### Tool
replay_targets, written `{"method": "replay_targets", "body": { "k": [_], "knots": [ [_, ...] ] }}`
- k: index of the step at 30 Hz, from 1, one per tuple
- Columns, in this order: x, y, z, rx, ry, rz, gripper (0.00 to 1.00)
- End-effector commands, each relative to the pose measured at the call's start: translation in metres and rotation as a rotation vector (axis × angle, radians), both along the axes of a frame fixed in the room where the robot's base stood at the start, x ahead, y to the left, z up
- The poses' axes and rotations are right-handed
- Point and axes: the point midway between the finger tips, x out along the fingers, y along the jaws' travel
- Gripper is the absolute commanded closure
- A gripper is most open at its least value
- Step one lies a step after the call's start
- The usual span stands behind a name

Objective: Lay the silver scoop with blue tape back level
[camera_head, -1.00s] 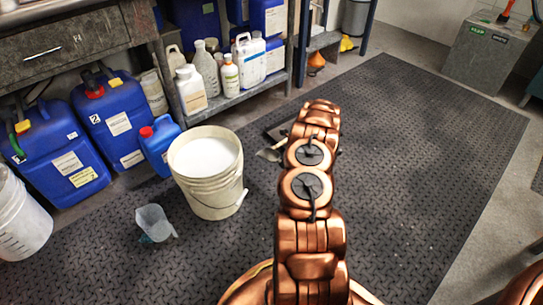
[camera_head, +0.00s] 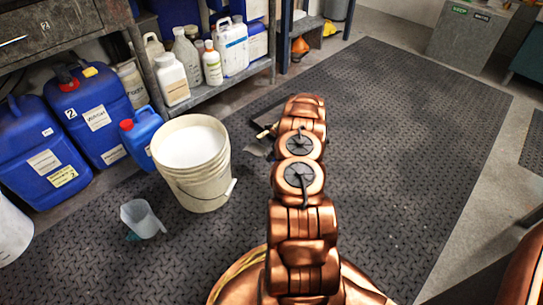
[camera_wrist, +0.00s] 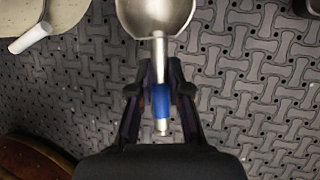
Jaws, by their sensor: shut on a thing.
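The silver scoop (camera_wrist: 154,17) with blue tape on its handle shows in the wrist view. My gripper (camera_wrist: 159,88) is shut on its handle, with the blue tape (camera_wrist: 160,100) between the fingers. The round bowl of the scoop points to the top of the picture and is cut off by the edge. Patterned dark floor matting lies behind it. In the head view my copper arm hides the gripper, and I cannot make out the scoop clearly. I cannot tell how level the scoop is.
A cream bucket (camera_head: 200,188) of white contents stands left of my arm; its white handle grip (camera_wrist: 30,38) shows in the wrist view. A clear jug (camera_head: 142,219) lies on the mat (camera_head: 410,130). Blue canisters (camera_head: 93,113) stand further left. The mat to the right is clear.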

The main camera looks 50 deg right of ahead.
Motion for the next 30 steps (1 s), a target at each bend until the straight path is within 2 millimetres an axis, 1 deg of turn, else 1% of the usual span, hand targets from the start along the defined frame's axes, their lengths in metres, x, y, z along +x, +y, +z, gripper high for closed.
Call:
{"method": "replay_targets", "body": {
  "k": [1, 24, 30],
  "knots": [
    [0.0, 0.0, -0.008, 0.0, 0.0, -0.001, 1.0],
    [0.0, 0.001, -0.08, 0.003, 0.0, -0.001, 1.0],
    [0.0, 0.0, -0.091, 0.002, -0.001, 0.0, 1.0]
  ]
}}
